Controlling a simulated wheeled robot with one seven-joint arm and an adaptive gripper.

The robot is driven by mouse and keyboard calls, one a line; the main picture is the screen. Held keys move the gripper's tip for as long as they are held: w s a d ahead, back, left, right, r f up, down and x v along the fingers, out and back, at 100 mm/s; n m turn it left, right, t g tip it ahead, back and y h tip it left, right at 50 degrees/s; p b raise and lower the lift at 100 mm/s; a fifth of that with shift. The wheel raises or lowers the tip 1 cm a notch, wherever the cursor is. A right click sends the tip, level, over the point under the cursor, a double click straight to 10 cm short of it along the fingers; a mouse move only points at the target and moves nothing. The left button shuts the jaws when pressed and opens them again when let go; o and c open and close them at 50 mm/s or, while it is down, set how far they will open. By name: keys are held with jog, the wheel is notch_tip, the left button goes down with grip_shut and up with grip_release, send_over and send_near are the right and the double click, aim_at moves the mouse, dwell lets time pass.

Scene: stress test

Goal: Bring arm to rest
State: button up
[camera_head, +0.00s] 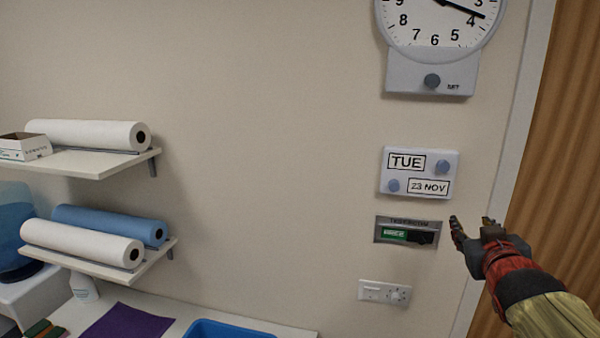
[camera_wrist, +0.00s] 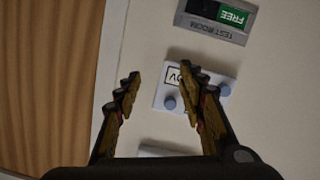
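My gripper (camera_head: 472,230) is at the right of the head view, at the end of my arm (camera_head: 545,310), in front of the wall by the door frame. In the wrist view my gripper (camera_wrist: 160,95) has its two fingers spread apart with nothing between them. The date panel reading TUE 23 NOV (camera_head: 420,173) is on the wall up and left of my gripper. The test room slider sign (camera_head: 407,232), showing green FREE, is just left of the fingers. The sign also shows at the top of the wrist view (camera_wrist: 217,18).
A wooden door (camera_head: 560,170) and its white frame (camera_head: 512,150) are at the right. A clock (camera_head: 437,25) hangs above, and a socket plate (camera_head: 384,292) below. Shelves with rolls (camera_head: 95,240) and a counter with a blue tray (camera_head: 228,330) are at the left. The middle wall is bare.

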jog(key=s+a+f+m+g+b, duration=0.1)
jog(key=s+a+f+m+g, duration=0.15)
jog(key=s+f+g, duration=0.7)
jog(key=s+a+f+n+y+b, duration=0.3)
jog(key=s+a+f+y+b, duration=0.2)
jog(key=s+a+f, duration=1)
notch_tip(320, 180, down, 3)
jog(key=a+b, duration=0.1)
jog(key=a, duration=0.1)
jog(key=shift+s+a, duration=0.2)
jog(key=shift+a, duration=0.2)
jog(key=shift+r, duration=0.15)
